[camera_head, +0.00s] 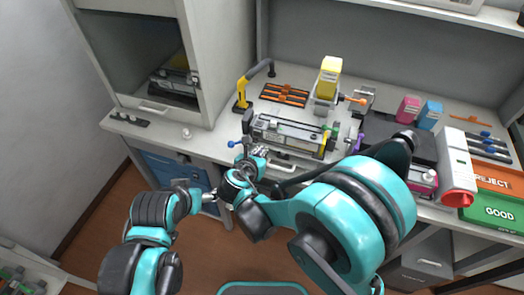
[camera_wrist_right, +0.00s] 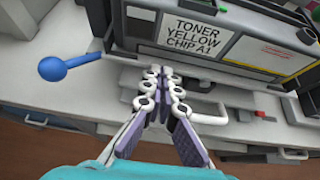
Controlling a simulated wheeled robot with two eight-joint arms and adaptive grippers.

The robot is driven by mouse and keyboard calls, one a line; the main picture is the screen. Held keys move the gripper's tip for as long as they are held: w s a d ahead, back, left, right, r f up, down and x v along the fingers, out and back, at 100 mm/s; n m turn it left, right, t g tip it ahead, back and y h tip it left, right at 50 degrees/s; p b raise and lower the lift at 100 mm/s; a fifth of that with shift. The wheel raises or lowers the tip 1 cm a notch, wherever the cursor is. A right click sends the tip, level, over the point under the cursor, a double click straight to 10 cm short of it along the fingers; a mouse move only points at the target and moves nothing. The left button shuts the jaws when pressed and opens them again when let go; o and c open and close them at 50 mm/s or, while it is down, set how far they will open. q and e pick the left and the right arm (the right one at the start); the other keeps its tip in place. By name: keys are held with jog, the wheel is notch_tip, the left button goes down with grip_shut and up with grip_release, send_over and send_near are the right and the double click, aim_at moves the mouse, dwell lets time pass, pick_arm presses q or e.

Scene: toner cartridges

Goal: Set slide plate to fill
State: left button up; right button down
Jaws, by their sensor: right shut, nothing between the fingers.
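A long cartridge (camera_head: 290,134) sits in a fixture at the front of the bench. Its label reads toner yellow in the right wrist view (camera_wrist_right: 197,38). A pale plate (camera_wrist_right: 130,90) with a light bar handle (camera_wrist_right: 208,115) shows below it, but I cannot tell for sure that this is the slide plate. A blue ball knob on a lever (camera_wrist_right: 54,69) sticks out at the left. My right gripper (camera_wrist_right: 163,75) is shut and empty, its fingertips at the fixture's front, left of the bar handle. My left gripper (camera_head: 212,196) is low in front of the bench, too small to read.
A yellow bottle (camera_head: 328,77) stands upright in a holder behind the cartridge. Pink (camera_head: 408,109) and blue (camera_head: 429,115) containers stand to the right. A cabinet (camera_head: 150,60) stands at left.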

jog(key=w+d, duration=0.1)
jog(key=w, duration=0.3)
jog(key=w+d, duration=0.2)
jog(key=w, duration=0.3)
jog(key=w+d, duration=0.1)
jog(key=w, duration=0.4)
jog(key=shift+d+b, duration=0.3)
jog(key=shift+b, duration=0.05)
pick_arm(q)
jog(key=shift+f, duration=0.35)
pick_arm(e)
jog(key=shift+s+a, duration=0.1)
jog(key=shift+s, duration=0.05)
